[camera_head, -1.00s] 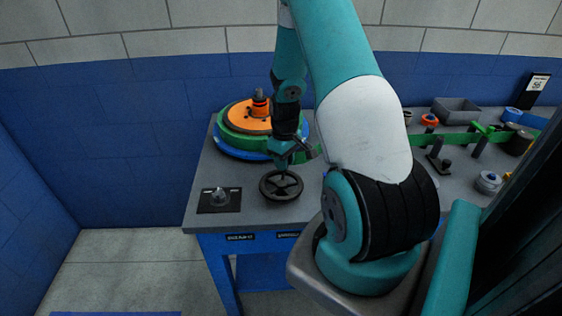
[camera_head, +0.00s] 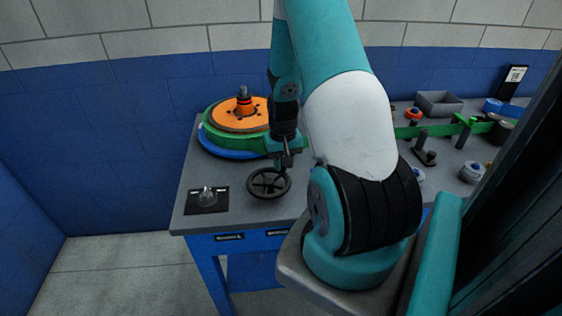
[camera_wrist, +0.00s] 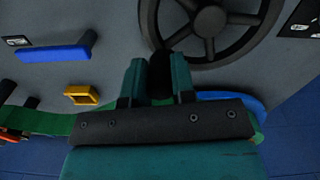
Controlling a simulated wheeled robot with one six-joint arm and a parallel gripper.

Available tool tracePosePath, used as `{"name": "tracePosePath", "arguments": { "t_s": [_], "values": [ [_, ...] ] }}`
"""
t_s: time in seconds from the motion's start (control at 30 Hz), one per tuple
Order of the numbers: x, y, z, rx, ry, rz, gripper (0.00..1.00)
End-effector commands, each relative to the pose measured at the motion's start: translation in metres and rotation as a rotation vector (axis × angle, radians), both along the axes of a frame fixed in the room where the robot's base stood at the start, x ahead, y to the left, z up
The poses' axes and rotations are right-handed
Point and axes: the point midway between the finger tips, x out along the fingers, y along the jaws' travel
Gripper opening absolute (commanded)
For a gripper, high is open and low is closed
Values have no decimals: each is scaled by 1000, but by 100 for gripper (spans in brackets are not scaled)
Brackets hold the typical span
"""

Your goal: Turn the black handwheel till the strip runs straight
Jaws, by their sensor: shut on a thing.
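The black handwheel (camera_head: 253,190) lies at the bench's front edge, left of my arm in the head view. In the wrist view its spoked rim (camera_wrist: 210,52) fills the top. My gripper (camera_wrist: 158,72) is shut on a dark upright handle (camera_wrist: 160,85) at the wheel's rim. In the head view my gripper (camera_head: 285,166) is at the wheel's far right side. The green strip (camera_head: 463,129) shows to the right of my arm. My arm hides its middle stretch, so I cannot tell whether it runs straight.
A reel with an orange top (camera_head: 238,118) over green and blue discs stands behind the wheel. A small dark plate with a clear dome (camera_head: 207,197) is to its left. A grey bin (camera_head: 438,103) and several posts and rollers stand on the right.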

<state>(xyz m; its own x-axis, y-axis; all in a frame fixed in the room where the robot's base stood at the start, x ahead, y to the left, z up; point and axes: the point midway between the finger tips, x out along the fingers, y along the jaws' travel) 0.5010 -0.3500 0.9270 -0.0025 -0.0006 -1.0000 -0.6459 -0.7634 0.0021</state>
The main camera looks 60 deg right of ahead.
Motion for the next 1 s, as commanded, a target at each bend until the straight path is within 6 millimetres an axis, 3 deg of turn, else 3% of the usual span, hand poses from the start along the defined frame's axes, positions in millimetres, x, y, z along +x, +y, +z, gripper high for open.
{"name": "tracePosePath", "arguments": {
  "t_s": [0.53,0.57,0.63,1.0],
  "values": [
    [-1,-2,1,-6,-1,-25,0],
    [-1,-2,1,-7,-1,-25,31],
    [-1,-2,1,-6,0,-25,47],
    [-1,0,4,-3,-2,-22,50]
  ]
}}
